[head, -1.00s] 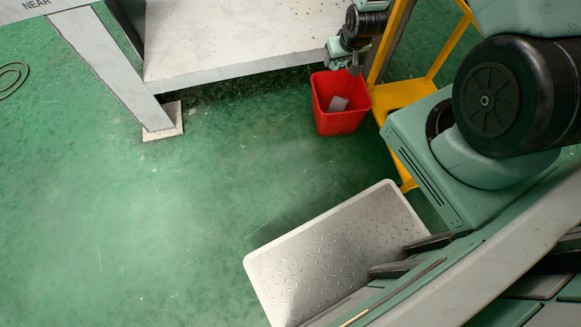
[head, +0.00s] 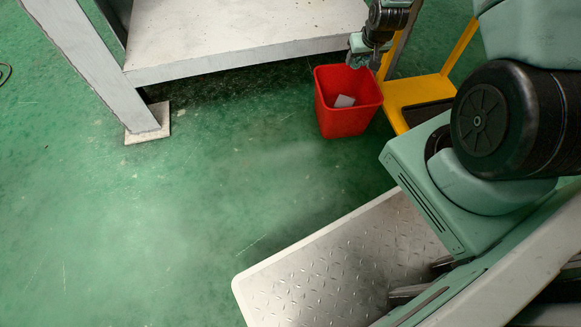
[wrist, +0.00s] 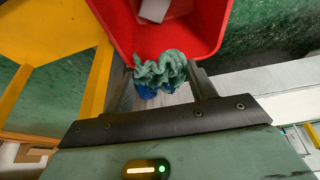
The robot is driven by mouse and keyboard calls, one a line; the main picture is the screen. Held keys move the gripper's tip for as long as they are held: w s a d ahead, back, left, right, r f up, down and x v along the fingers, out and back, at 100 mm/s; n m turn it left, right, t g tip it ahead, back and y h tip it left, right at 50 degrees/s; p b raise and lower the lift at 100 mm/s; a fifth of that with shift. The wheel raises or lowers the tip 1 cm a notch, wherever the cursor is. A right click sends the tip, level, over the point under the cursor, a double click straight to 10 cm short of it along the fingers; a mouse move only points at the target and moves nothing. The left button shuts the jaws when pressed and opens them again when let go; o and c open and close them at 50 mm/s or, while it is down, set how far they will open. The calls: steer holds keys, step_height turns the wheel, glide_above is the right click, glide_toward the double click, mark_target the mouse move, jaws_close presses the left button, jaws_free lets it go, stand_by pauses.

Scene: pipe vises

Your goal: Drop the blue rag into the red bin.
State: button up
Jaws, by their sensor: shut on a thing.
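The red bin (head: 345,121) stands upright on the green floor in the head view, with a pale flat piece (head: 344,101) inside. My gripper (head: 366,58) is by the bin's back right rim. In the wrist view my gripper (wrist: 162,78) is shut on the crumpled rag (wrist: 160,68), which looks teal with a blue part low on its left. The rag overlaps the near edge of the red bin (wrist: 205,42) in that view. I cannot tell whether it hangs inside the rim. The rag is not distinguishable in the head view.
A yellow cart (head: 408,91) stands right beside the bin. A pale grey bench (head: 240,62) lies to its left and behind. Green floor (head: 180,215) is open in front of the bin.

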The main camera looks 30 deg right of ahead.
mark_target(358, 68)
step_height(358, 68, down, 5)
steer(key=b, duration=0.3)
steer(key=shift+r, duration=0.2)
steer(key=o, duration=1)
steer(key=shift+r, duration=0.1)
steer(key=p+v, duration=0.7)
steer(key=v, duration=1)
steer(key=shift+s+r, duration=0.1)
steer(key=shift+r, duration=0.05)
